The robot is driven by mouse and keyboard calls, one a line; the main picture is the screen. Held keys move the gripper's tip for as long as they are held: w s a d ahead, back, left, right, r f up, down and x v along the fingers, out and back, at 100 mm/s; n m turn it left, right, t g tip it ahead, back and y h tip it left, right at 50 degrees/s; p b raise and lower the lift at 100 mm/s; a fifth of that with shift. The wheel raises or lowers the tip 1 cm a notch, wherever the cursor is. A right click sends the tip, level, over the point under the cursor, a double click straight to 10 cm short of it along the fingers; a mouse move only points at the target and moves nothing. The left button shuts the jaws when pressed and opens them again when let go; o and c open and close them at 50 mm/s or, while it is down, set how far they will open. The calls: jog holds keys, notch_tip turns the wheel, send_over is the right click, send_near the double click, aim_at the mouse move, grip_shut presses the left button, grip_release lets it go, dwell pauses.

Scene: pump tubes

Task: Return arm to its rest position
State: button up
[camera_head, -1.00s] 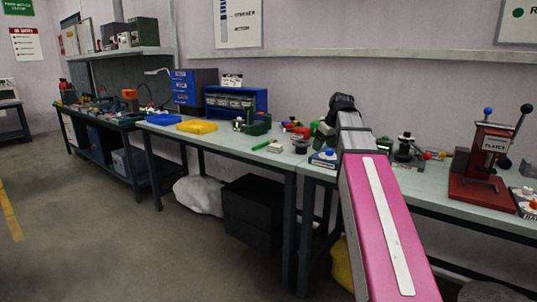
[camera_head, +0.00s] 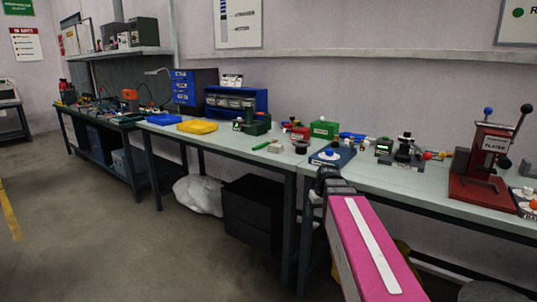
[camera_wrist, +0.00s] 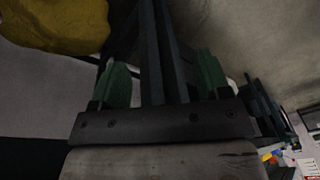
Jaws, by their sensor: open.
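My pink arm (camera_head: 368,250) reaches up from the bottom of the head view, its dark end at the front edge of the workbench (camera_head: 232,140). The fingertips are hidden in that view. In the wrist view my gripper (camera_wrist: 162,80) shows two green fingers wide apart, with nothing held between them. Dark table legs show behind the fingers, and a yellow sack (camera_wrist: 55,22) is at the upper left.
A red press (camera_head: 484,165) is at the right. A green box (camera_head: 323,129) and yellow tray (camera_head: 197,126) sit farther left. A black box (camera_head: 252,215) is under the bench.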

jog(key=s+f+m, duration=0.1)
jog(key=s+f, duration=0.4)
jog(key=f, duration=0.3)
jog(key=s+f+m+g+h, duration=0.1)
jog(key=s+f, duration=0.5)
jog(key=f, duration=0.2)
jog(key=shift+s+a+f+m+g, duration=0.15)
jog(key=shift+s+a+m+g, duration=0.15)
jog(key=shift+a+m, duration=0.1)
